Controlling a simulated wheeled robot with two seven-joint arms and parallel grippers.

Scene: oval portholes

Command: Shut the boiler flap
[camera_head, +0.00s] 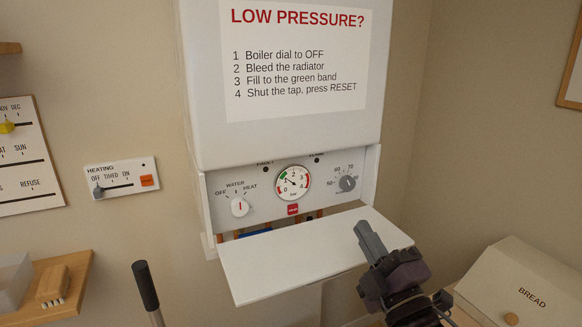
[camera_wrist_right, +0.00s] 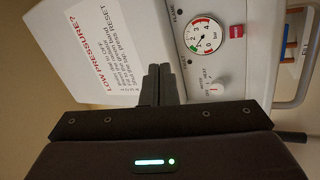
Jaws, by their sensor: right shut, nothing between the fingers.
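The boiler (camera_head: 285,140) is a white box on the wall with a grey control panel low on its front. Its white flap (camera_head: 290,265) is open and sticks out toward me below the panel, nearly flat. My right gripper (camera_head: 368,238) is shut and empty, its fingertips over the right part of the flap in the head view. I cannot tell if they touch it. In the right wrist view the shut fingers (camera_wrist_right: 160,84) show in front of the boiler (camera_wrist_right: 190,45), with the gauge to their right. My left gripper is not in view.
The panel has a white dial (camera_head: 240,206), a pressure gauge (camera_head: 293,182), a red button (camera_head: 293,209) and a grey knob (camera_head: 347,183). A bread box (camera_head: 525,285) stands right of my right gripper. A black-handled rod (camera_head: 146,288) rises left of the flap.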

